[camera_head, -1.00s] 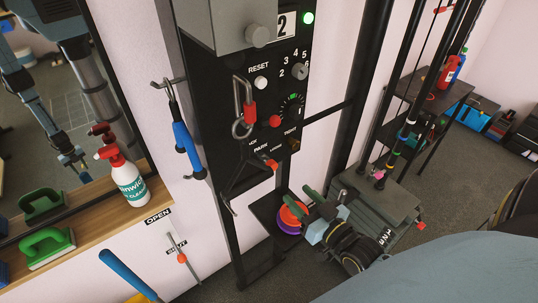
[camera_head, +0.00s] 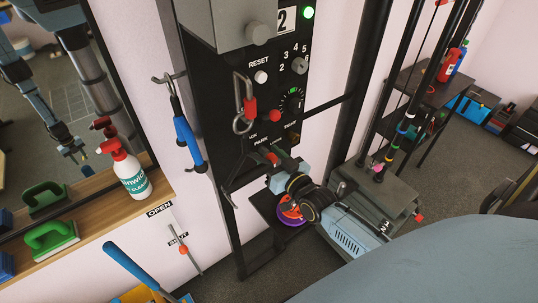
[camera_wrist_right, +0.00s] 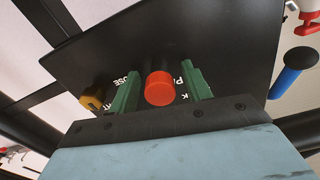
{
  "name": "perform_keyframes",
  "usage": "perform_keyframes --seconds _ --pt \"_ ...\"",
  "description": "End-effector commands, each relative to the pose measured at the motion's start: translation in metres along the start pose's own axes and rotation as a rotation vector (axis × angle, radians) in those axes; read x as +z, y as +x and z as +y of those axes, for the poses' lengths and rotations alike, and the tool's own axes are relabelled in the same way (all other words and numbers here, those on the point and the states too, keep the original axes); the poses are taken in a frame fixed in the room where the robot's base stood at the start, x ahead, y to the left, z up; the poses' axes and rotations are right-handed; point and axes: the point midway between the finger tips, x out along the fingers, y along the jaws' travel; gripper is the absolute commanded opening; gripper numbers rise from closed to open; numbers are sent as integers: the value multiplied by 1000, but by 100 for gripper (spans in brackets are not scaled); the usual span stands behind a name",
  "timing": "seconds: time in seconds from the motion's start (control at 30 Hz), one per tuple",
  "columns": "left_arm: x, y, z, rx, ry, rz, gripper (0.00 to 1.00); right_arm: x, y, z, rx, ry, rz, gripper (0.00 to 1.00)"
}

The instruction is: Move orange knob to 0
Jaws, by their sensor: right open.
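The black control panel (camera_head: 232,105) is on the machine in the head view. An orange-yellow knob (camera_head: 293,139) sits at its lower right; the wrist view shows it left of the fingers (camera_wrist_right: 92,97). A red-ended knob (camera_head: 271,158) is near the PARK label, and its round end (camera_wrist_right: 159,88) shows between my fingers in the wrist view. My right gripper (camera_head: 280,157) is open, its green fingers (camera_wrist_right: 160,70) on either side of that red end, with visible gaps. Part of the lettering is hidden. My left gripper does not show directly.
A grey numbered dial (camera_head: 299,66) and white RESET button (camera_head: 261,77) are higher up. A red-tipped hook (camera_head: 246,108) hangs on the panel front. A small shelf with a purple disc (camera_head: 291,217) lies below my right arm. A weight machine stands right.

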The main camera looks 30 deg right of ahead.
Motion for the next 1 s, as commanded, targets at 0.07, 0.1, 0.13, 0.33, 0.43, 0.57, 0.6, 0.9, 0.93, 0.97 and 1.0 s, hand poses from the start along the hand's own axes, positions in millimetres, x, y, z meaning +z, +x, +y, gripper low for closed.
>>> perform_keyframes --seconds 0.07,0.1,0.13,0.33,0.43,0.57,0.6,0.9,0.93,0.97,1.0 --pt "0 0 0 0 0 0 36 0 2 0 0 0 -1 49" --pt "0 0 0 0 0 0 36 0 3 0 0 0 -1 49" --pt "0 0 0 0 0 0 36 0 3 0 0 0 -1 49" --pt "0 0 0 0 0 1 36 0 3 0 0 0 -1 46" --pt "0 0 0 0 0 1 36 0 3 0 0 0 -1 33" --pt "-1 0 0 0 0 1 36 0 3 0 0 0 -1 16" --pt "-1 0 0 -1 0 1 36 0 3 0 0 0 -1 11" --pt "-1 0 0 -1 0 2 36 0 3 -2 -4 0 -1 0" --pt "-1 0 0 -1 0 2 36 1 3 -3 -7 -1 -2 0" --pt "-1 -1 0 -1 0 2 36 1 2 -6 -12 -1 -3 0" --pt "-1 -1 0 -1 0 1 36 2 2 -9 -20 -1 -4 0"
